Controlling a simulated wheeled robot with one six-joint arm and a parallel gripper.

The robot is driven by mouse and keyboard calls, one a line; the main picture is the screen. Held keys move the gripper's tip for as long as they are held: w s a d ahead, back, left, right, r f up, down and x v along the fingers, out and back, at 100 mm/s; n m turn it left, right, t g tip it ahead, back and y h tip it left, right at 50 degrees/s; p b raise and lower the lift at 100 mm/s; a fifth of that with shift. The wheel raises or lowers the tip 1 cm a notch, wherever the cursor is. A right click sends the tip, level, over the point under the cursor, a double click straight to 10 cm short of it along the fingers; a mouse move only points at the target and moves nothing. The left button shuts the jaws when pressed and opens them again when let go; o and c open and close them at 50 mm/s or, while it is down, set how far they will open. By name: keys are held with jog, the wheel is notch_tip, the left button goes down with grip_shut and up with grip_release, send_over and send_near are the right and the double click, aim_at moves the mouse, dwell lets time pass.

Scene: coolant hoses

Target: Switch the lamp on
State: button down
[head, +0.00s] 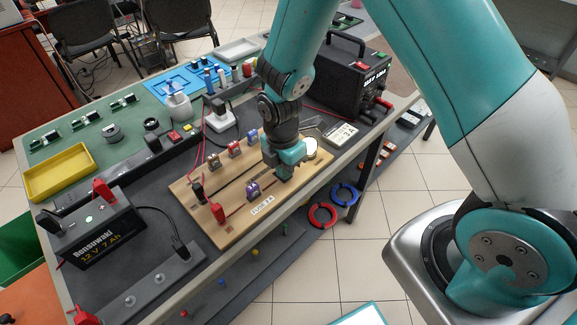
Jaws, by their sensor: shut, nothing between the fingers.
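A wooden board (232,236) lies on the dark bench top and bears several small red, brown and purple parts joined by wires. A round cream disc (311,146), possibly the lamp, sits at its right end; I cannot tell whether it is lit. My gripper (284,177) points down over the right part of the board, just left of and in front of the disc. Its fingers are shut with nothing visible between them. The gripper hides the board beneath it, and any switch there is hidden. A purple part (253,191) stands left of the fingers.
A black battery (98,240) with red clips stands at the left. A black power unit (345,80) stands behind the board at the right. A yellow tray (60,172) lies on the green mat. Red and blue rings (322,216) lie on the lower shelf.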

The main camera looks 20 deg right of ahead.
jog(key=shift+w, duration=0.1)
jog(key=shift+w+a+r, duration=0.1)
jog(key=shift+w+a, duration=0.1)
jog(key=shift+w, duration=0.4)
jog(key=shift+p, duration=0.3)
jog(key=r+p, duration=0.4)
jog(key=r, duration=0.1)
jog(key=shift+w+a+r, duration=0.1)
jog(key=shift+w+a, duration=0.05)
jog(key=shift+w, duration=0.15)
notch_tip(320, 180, up, 9)
jog(key=w+b, duration=0.1)
jog(key=b, duration=0.1)
jog(key=shift+a, duration=0.15)
